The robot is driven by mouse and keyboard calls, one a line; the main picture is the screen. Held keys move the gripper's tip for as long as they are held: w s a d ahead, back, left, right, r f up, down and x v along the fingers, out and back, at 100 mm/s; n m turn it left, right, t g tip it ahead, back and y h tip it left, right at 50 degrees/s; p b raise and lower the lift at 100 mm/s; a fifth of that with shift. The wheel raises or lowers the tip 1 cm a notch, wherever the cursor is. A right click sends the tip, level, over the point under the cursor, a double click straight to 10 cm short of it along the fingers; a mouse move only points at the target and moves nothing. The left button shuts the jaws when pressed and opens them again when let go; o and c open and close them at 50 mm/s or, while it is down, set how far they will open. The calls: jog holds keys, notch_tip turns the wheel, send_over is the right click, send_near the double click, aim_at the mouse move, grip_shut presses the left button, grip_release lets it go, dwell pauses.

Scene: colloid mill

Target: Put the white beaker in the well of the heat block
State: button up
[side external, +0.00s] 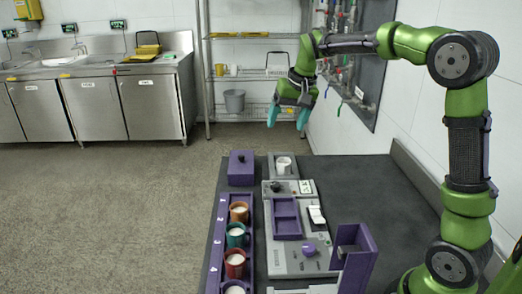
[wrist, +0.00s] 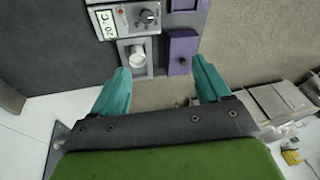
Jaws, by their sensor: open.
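A white beaker (side external: 284,163) stands upright at the well of the grey heat block (side external: 273,172), at the far end of the bench. It appears to sit in the well, but its base is hidden. In the wrist view the white beaker (wrist: 137,56) shows within the block's square top (wrist: 122,47). My gripper (side external: 288,116) is open and empty, raised above the far end of the bench and apart from the beaker. Its teal fingers are spread wide in the wrist view (wrist: 161,75).
A purple rack (side external: 217,240) holds orange (side external: 239,213), teal (side external: 236,236) and red (side external: 235,265) cups, with another cut off at the bottom edge. A purple box (side external: 241,168) stands left of the block. A control panel (side external: 301,256) and purple holder (side external: 357,250) stand nearer. The bench's right side is clear.

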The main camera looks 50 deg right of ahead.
jog(key=s+a+f+n+t+y, duration=0.1)
jog(key=s+a, duration=0.5)
jog(key=s, duration=0.5)
jog(key=s+a+n+t+y, duration=0.1)
jog(key=s+a+n+t, duration=0.1)
jog(key=s+a, duration=0.5)
jog(key=s, duration=0.4)
jog(key=shift+f+t, duration=0.3)
jog(key=shift+f, duration=0.05)
